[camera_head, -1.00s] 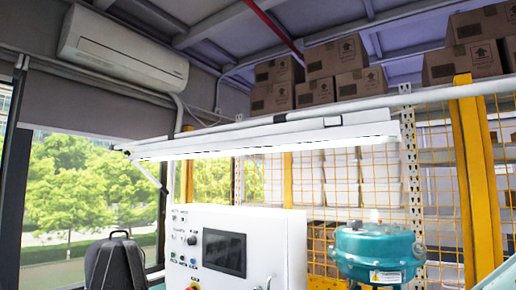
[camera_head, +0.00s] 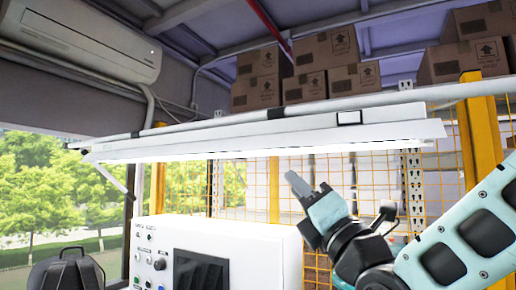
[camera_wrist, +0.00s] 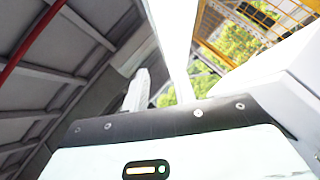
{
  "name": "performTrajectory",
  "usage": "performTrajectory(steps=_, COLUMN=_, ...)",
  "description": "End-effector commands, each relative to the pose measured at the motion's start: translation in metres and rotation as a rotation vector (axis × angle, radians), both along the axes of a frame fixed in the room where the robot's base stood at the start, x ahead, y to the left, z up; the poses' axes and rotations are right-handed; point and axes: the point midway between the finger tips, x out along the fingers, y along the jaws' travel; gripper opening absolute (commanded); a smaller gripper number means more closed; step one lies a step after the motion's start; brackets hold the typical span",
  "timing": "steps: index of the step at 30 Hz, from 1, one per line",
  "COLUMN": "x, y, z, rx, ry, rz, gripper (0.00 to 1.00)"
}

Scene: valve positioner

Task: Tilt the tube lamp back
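The tube lamp (camera_head: 270,141) is a long white bar with a lit tube along its underside. It spans most of the head view, hung just below a pale rail (camera_head: 240,116). My gripper (camera_head: 307,184) is below the lamp, right of its middle, pointing up and left. It appears apart from the lamp, with nothing seen in it. In the wrist view, the lamp's bright bar (camera_wrist: 176,45) runs up ahead of a grey finger (camera_wrist: 136,92). The gap between the fingers is not clear.
A white control cabinet (camera_head: 250,245) stands below the lamp. A yellow mesh fence (camera_head: 243,190) with yellow posts (camera_head: 484,150) is behind. Cardboard boxes (camera_head: 326,83) sit on a high shelf. An air conditioner (camera_head: 90,40) and a dark backpack (camera_head: 67,273) are at the left.

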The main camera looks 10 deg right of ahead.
Motion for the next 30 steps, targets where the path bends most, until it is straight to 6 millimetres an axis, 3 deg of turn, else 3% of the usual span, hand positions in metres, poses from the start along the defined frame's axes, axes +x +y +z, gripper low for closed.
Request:
performTrajectory(steps=21, x=0.105, y=0.05, z=0.082, rx=-0.001, ry=0.005, rz=0.002, gripper=0.27)
performTrajectory(steps=30, x=0.122, y=0.058, z=0.091, rx=0.0, ry=0.006, rz=0.003, gripper=0.27)
